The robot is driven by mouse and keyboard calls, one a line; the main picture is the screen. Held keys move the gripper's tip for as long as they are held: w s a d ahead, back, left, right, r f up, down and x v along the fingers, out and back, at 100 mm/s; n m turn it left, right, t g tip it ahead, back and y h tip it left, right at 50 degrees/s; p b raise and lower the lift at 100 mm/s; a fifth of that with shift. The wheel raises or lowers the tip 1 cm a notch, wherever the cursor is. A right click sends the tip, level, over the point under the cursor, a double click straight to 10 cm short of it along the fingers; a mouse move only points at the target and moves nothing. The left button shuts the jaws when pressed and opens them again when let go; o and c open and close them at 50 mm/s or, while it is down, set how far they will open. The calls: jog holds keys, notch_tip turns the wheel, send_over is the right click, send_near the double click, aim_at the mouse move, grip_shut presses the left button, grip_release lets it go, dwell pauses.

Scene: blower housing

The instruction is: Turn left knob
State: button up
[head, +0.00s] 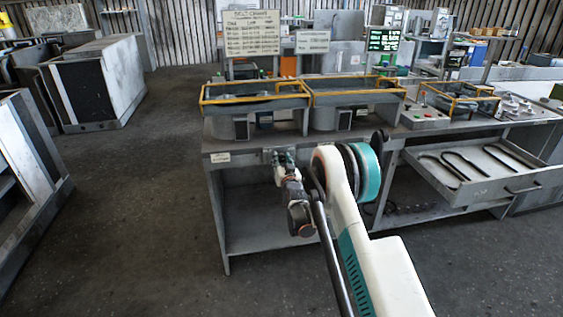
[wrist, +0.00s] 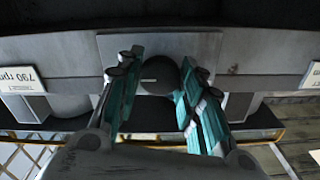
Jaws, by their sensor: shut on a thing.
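The left knob is a dark round knob (wrist: 160,74) with a pale line on its face, on a grey plate of the bench front. It shows in the wrist view between the teal finger pads of my gripper (wrist: 157,92). My gripper is shut on the knob from both sides. In the head view my gripper (head: 283,158) is at the bench's front edge, and it hides the knob there. A second dark round knob (head: 380,136) is further right on the same edge, partly beside my arm.
The grey bench (head: 240,146) carries yellow-railed housings (head: 253,98). An open drawer (head: 480,187) with dark curved parts juts out at right.

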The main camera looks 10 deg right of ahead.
jog(key=shift+m, duration=0.7)
jog(key=o, duration=1.1)
jog(key=shift+c, duration=0.2)
jog(key=s, duration=1.2)
